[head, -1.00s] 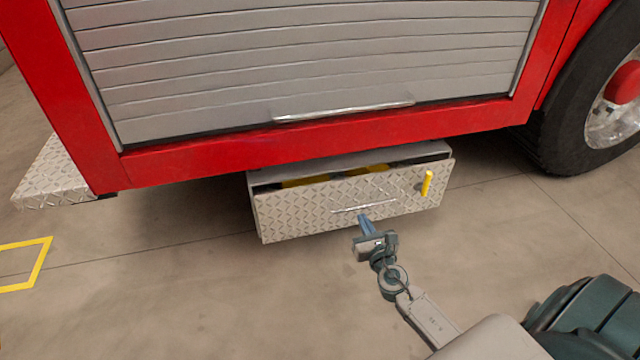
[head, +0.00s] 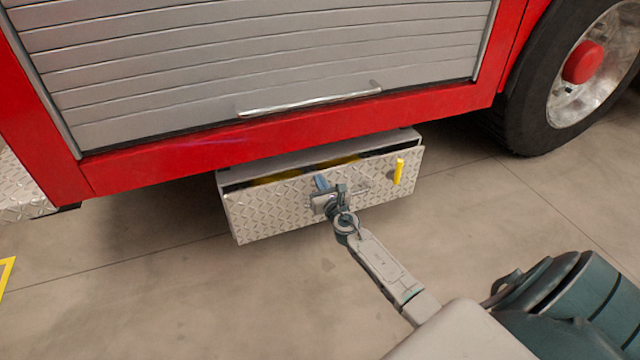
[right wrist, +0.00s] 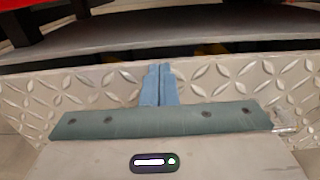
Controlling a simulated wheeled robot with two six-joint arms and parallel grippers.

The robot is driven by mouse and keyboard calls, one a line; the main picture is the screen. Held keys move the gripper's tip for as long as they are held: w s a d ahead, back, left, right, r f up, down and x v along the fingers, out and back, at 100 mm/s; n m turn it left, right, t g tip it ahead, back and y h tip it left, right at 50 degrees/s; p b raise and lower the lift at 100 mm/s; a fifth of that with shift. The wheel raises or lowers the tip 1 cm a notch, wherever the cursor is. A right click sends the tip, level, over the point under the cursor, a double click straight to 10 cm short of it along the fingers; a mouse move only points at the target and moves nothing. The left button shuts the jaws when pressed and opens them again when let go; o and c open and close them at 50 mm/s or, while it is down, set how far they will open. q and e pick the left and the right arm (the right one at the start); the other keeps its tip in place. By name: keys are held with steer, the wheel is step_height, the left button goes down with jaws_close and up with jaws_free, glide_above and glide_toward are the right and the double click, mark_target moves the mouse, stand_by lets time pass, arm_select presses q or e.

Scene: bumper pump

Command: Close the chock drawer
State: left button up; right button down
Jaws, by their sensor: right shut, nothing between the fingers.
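The chock drawer (head: 270,213) has a silver diamond-plate front and hangs below the red truck body. It stands partly open, with yellow chocks (head: 338,162) showing in the gap behind its front. A yellow latch handle (head: 398,172) sticks up at the right of the front. My right gripper (head: 321,182) is shut and empty, at the middle of the drawer front, hiding part of its bar handle. In the right wrist view the blue fingertips (right wrist: 158,84) lie together against or just before the diamond plate; contact is hard to tell. My left gripper is not in view.
A grey roller shutter (head: 250,60) with a bar handle sits above the drawer in the red frame (head: 300,129). A large wheel (head: 570,75) stands at the right. The concrete floor in front is clear.

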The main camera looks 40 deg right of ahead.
stand_by(0.3)
steer(key=x, duration=0.2)
steer(key=shift+w+d+b, duration=0.1)
steer(key=shift+w+b, duration=0.2)
steer(key=shift+b, duration=0.05)
